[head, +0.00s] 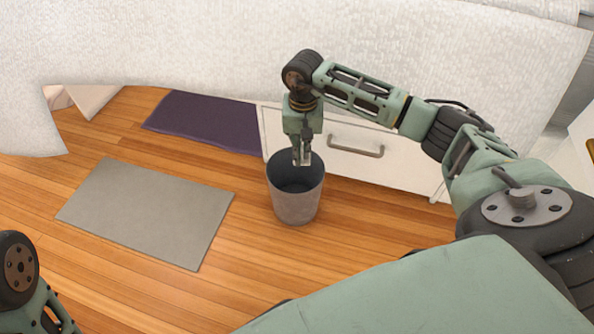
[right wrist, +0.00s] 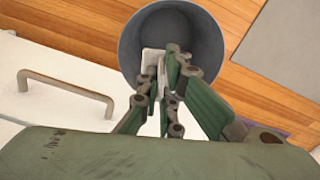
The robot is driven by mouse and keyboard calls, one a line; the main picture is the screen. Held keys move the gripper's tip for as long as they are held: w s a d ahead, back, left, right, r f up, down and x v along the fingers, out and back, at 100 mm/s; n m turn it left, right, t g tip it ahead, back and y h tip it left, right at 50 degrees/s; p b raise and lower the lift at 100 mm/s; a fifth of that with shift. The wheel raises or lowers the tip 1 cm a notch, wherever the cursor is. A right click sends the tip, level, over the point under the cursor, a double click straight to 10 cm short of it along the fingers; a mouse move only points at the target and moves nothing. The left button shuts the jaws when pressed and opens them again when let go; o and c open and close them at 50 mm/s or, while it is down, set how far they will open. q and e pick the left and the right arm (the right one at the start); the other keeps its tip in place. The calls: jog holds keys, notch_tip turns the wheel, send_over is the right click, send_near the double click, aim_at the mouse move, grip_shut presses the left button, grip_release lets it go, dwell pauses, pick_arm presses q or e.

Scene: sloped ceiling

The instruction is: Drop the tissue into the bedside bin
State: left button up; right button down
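The bin (head: 296,207) is a grey round bucket, open at the top, standing upright on the wood floor in front of the white drawer. My right gripper (head: 302,160) points down over its opening, with the fingertips near rim height. In the right wrist view the fingers (right wrist: 162,62) are close together on a small whitish piece, which looks like the tissue (right wrist: 151,60). The bin's dark inside (right wrist: 190,35) shows beyond the fingertips. The tissue is mostly hidden by the fingers in the head view. Only part of my left arm shows at the lower left; its gripper is out of view.
A white drawer front (head: 325,136) with a metal handle (head: 356,149) stands just behind the bin. A bed with a white textured cover (head: 180,45) spans the back. A grey mat (head: 147,212) and a dark purple mat (head: 205,120) lie on the floor at left.

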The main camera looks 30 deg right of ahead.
jog(key=c, duration=1.9)
grip_release()
jog(key=shift+o, duration=0.2)
notch_tip(320, 180, up, 12)
